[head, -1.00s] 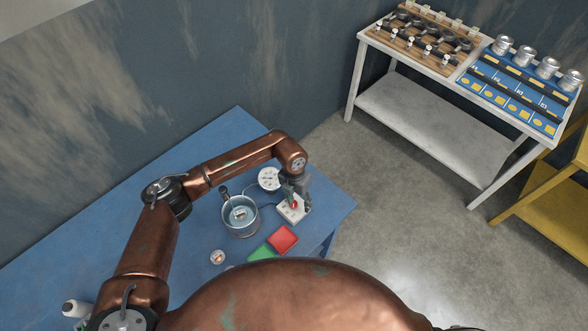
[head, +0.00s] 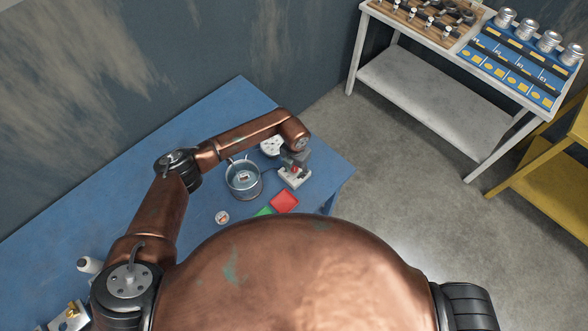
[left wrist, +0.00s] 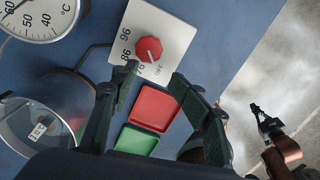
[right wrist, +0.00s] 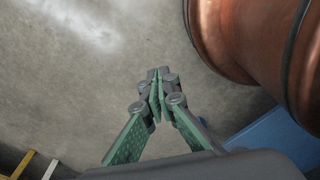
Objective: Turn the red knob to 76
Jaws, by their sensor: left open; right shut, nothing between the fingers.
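The red knob (left wrist: 148,50) sits on a white control plate (left wrist: 165,28) marked 96, 86, 76 and OFF. Its white pointer mark faces the lower side, near 76; the exact setting is unclear. In the head view the knob (head: 294,169) shows small under my left gripper (head: 297,160). In the left wrist view my left gripper (left wrist: 155,74) is open and empty, its fingertips at the knob's lower side, not closed on it. My right gripper (right wrist: 158,75) is shut and empty over the grey floor, away from the table.
On the blue table (head: 215,128) stand a pot of liquid (head: 243,181) and a round °C dial (left wrist: 38,15) beside the plate. A red tray (left wrist: 154,108) and green tray (left wrist: 136,140) lie close by. A white shelf table (head: 430,100) stands apart at the right.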

